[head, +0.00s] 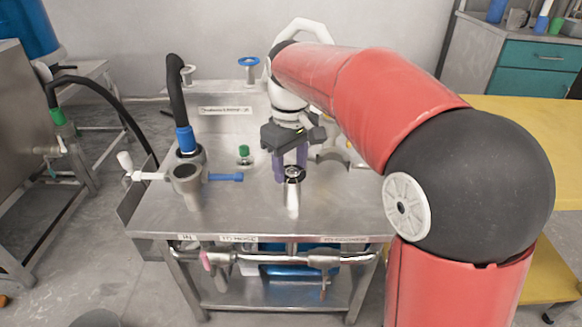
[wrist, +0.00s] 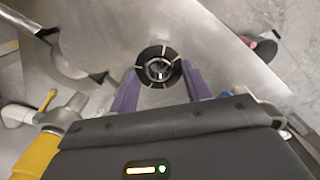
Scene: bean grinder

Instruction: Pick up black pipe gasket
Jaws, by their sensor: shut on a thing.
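The black pipe gasket (wrist: 142,64) is a dark ring with light marks, seen from above in the wrist view. The purple fingers of my gripper (wrist: 160,84) stand on either side of it and are shut on it. In the head view my gripper (head: 292,168) points down over the metal table, and the gasket (head: 293,180) shows as a dark ring at the fingertips. A white piece shows just below the ring in the head view. I cannot tell whether the gasket touches anything beneath it.
The metal table (head: 330,215) carries a round fitting (head: 186,180) with white and blue handles, a black hose (head: 177,95) with a blue collar, and a green-capped part (head: 244,153). The front middle of the tabletop is mostly clear. A yellow table (head: 535,140) stands at the right.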

